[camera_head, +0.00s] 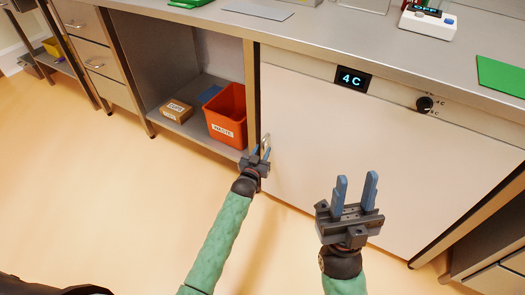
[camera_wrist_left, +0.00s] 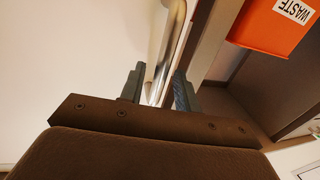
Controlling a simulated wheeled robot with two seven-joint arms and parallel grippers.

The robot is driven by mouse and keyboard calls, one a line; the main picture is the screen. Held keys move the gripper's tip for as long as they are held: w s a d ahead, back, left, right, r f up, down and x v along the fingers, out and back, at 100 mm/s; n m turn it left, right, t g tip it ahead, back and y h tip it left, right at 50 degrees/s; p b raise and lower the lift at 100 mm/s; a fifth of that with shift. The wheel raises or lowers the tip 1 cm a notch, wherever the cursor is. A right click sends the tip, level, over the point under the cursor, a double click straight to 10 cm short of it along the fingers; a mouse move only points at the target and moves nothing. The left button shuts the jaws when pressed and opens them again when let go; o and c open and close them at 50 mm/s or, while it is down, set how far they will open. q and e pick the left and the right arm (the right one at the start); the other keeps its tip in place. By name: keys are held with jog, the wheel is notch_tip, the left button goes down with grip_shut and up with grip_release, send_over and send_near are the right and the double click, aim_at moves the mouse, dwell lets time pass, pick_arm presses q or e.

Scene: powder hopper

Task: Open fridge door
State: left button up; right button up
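The fridge door (camera_head: 350,150) is the wide white panel under the counter, and it looks closed. Its upright metal handle (camera_head: 266,143) is at the door's left edge. My left gripper (camera_head: 262,153) is at this handle. In the left wrist view the handle (camera_wrist_left: 171,40) runs down between the two fingertips of this gripper (camera_wrist_left: 158,82), with some gap visible, so the fingers look open around it. My right gripper (camera_head: 356,183) is open and empty in front of the door, its fingers pointing up in the picture.
A temperature display (camera_head: 353,79) reading 4C and a knob (camera_head: 425,103) sit above the door. An orange waste bin (camera_head: 228,116) and a cardboard box (camera_head: 176,110) stand on the open shelf to the left. The floor (camera_head: 120,190) in front is clear.

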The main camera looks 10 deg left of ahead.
pick_arm(q)
jog(key=shift+w+d, duration=0.1)
jog(key=shift+w, duration=0.5)
grip_shut()
